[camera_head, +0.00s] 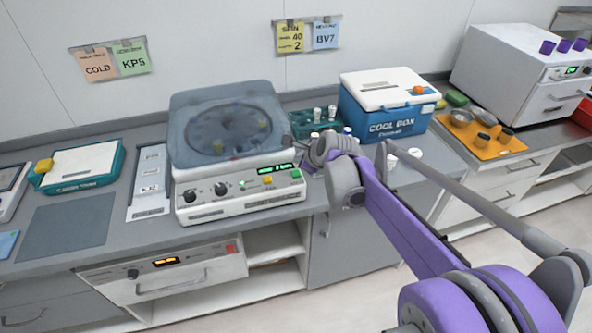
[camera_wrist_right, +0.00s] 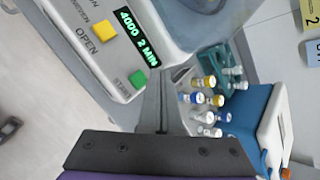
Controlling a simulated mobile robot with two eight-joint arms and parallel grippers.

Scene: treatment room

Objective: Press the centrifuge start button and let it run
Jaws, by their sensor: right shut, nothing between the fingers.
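The centrifuge (camera_head: 240,205) stands on the counter with its clear blue lid (camera_head: 226,110) down over the rotor. Its front panel has two dark knobs, a lit green display, a yellow button (camera_head: 267,181) and a green button (camera_head: 296,174). In the right wrist view the display (camera_wrist_right: 136,37) reads 4000 2 MIN, the yellow button (camera_wrist_right: 104,30) is by OPEN, and the green start button (camera_wrist_right: 137,79) is by START. My right gripper (camera_wrist_right: 161,74) is shut and empty, its tips just beside the start button; I cannot tell whether they touch it. My left gripper is out of view.
A teal rack (camera_wrist_right: 225,68) with several capped tubes stands close beside the centrifuge. A blue cool box (camera_head: 385,108) is right of it. Cards labelled SPIN 40 2 (camera_head: 290,38) and BV7 hang on the wall. A grey mat (camera_head: 65,227) lies on the left counter.

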